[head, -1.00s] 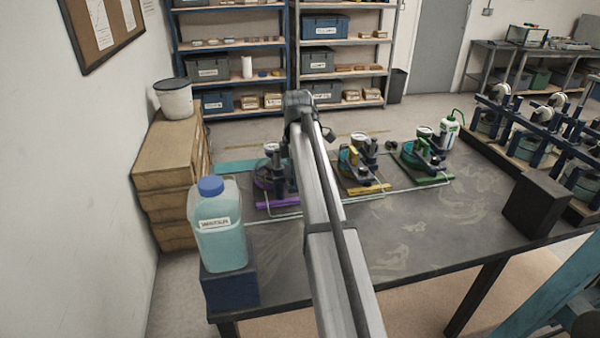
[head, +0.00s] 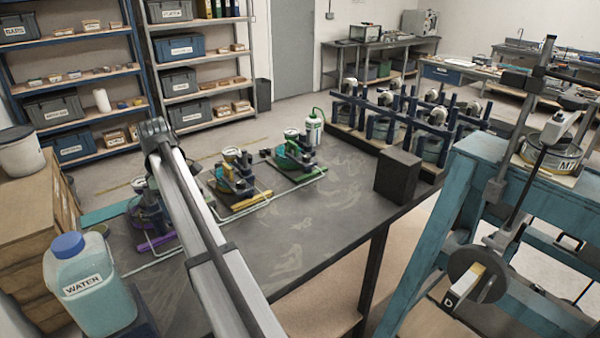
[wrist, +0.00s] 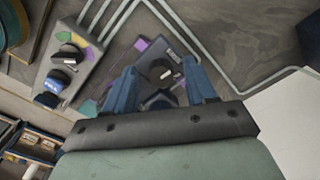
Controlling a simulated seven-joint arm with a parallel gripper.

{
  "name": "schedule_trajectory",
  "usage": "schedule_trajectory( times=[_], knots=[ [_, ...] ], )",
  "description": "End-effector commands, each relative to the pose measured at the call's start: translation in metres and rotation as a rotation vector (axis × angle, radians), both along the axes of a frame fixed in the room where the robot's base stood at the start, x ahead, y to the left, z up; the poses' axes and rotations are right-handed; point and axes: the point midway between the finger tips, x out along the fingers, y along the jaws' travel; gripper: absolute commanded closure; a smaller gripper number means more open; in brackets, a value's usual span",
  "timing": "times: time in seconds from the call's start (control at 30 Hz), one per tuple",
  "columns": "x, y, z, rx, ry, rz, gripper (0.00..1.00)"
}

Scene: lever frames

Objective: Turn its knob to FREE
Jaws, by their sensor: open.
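In the wrist view my gripper (wrist: 160,67) is open, its two blue fingers pointing at a dark panel. A black knob (wrist: 161,74) with a pale mark shows between the fingertips; I cannot tell whether they touch it. Purple and green patches lie around this knob, and another dark part is partly hidden behind the gripper body. No FREE label is readable. In the head view three devices stand on the dark table: one with a purple bar (head: 157,243), one with a yellow bar (head: 250,201), one with a green bar (head: 307,178). My arm hides part of the purple one, and my gripper is not visible there.
Left in the wrist view, a grey plate (wrist: 88,68) carries several dark knobs and coloured patches. Pale tubing (wrist: 225,82) runs past the panel. In the head view a water jug (head: 88,290) stands left of my arm, and a black block (head: 397,176) stands at the table's right.

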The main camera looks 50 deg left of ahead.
Motion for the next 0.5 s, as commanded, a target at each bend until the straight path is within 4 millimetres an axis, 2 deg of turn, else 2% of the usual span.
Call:
schedule_trajectory(
  times=[0.5],
  knots=[
    [-0.0016, -0.0014, 0.0001, -0.001, 0.001, -0.455, 0.44]
  ],
)
